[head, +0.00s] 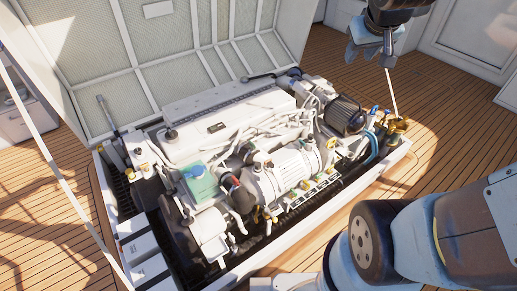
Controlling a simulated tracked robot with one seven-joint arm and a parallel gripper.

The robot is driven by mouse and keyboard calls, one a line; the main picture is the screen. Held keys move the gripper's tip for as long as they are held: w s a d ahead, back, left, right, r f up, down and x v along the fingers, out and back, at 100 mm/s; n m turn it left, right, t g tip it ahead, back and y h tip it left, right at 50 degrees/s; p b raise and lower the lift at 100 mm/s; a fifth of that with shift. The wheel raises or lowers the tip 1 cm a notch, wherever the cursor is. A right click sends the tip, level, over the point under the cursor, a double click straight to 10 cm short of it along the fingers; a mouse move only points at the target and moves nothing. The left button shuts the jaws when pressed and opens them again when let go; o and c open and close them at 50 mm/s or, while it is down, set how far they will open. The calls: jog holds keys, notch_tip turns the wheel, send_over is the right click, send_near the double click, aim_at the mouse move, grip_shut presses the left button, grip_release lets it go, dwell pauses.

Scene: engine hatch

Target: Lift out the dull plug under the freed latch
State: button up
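My gripper (371,56) hangs at the top right, above the far right corner of the engine bay. Its two fingers appear spread, with no plug visible between them. A thin pale rod (392,92) shows just below it, running down toward brass fittings (398,124); I cannot tell whether it touches the gripper. A row of small yellow and green fittings (300,196) lies along the engine's front side. I cannot single out the dull plug or the freed latch at this size.
The white engine (285,172) fills the open bay, with hoses and pipes crowded together. The raised hatch lid (120,60) stands behind it. A white rim (362,186) edges the bay. The wooden deck (465,125) at right is clear. My arm covers the lower right.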

jog(key=w+a+f+n+t+y, duration=0.2)
jog(key=w+f+n, duration=0.2)
jog(key=w+f, duration=1.55)
jog(key=n+y, duration=0.4)
jog(key=y, duration=0.5)
send_near(260, 165)
jog(key=x, duration=1)
jog(key=shift+f, duration=0.2)
jog(key=shift+c, duration=0.2)
grip_shut()
